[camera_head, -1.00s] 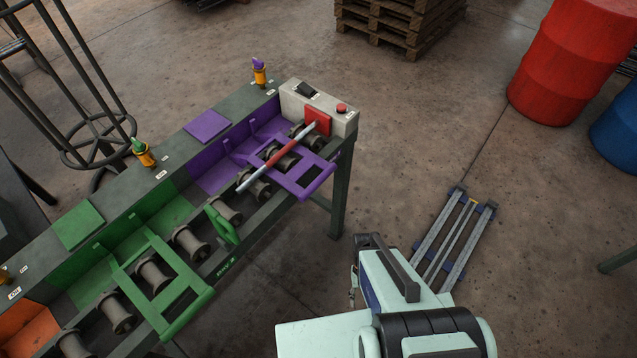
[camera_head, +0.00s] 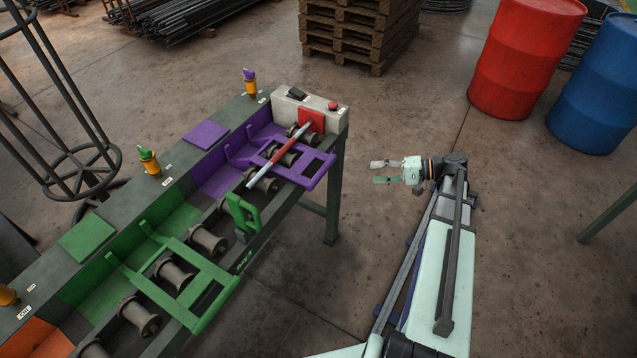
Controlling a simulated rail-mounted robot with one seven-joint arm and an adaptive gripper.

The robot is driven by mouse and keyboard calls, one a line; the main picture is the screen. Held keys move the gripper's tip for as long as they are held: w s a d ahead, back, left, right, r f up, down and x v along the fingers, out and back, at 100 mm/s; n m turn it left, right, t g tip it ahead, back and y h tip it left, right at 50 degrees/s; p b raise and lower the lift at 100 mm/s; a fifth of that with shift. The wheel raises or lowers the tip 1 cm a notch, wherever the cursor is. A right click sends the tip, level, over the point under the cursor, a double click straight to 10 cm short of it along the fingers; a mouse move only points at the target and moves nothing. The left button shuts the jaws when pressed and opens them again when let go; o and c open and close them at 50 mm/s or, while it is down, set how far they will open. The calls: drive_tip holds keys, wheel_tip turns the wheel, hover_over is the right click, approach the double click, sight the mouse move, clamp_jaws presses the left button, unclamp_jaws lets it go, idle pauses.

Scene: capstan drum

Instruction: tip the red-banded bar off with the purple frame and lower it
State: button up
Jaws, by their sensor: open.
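The red-banded bar (camera_head: 275,166), silver with red sections, lies along the rollers at the far end of the bench, its upper end by a red plate (camera_head: 312,120). The purple frame (camera_head: 306,168) reaches across the rollers there, and the bar lies across part of it. Purple trays and a purple square (camera_head: 206,134) sit behind it. My gripper (camera_head: 383,172) is open and empty, in the air to the right of the bench, its fingers pointing left toward the purple frame with a clear gap between.
A green frame (camera_head: 203,300) and a green upright handle (camera_head: 243,214) stand nearer along the bench. A grey control box (camera_head: 333,116) with a red button is at the bench end. Red (camera_head: 520,58) and blue (camera_head: 592,85) drums and pallets (camera_head: 357,38) stand behind.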

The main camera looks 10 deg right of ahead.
sight(322, 172)
drive_tip(key=shift+n+y, duration=0.4)
drive_tip(key=shift+y, duration=0.2)
drive_tip(key=p+x, duration=0.1)
drive_tip(key=x, duration=0.5)
drive_tip(key=r+p+x, duration=0.1)
drive_tip(key=p+x, duration=0.1)
drive_tip(key=x, duration=0.3)
drive_tip(key=p+x, duration=0.2)
drive_tip(key=x, duration=0.4)
drive_tip(key=shift+s+a+r, duration=0.2)
drive_tip(key=shift+a, duration=0.35)
clamp_jaws()
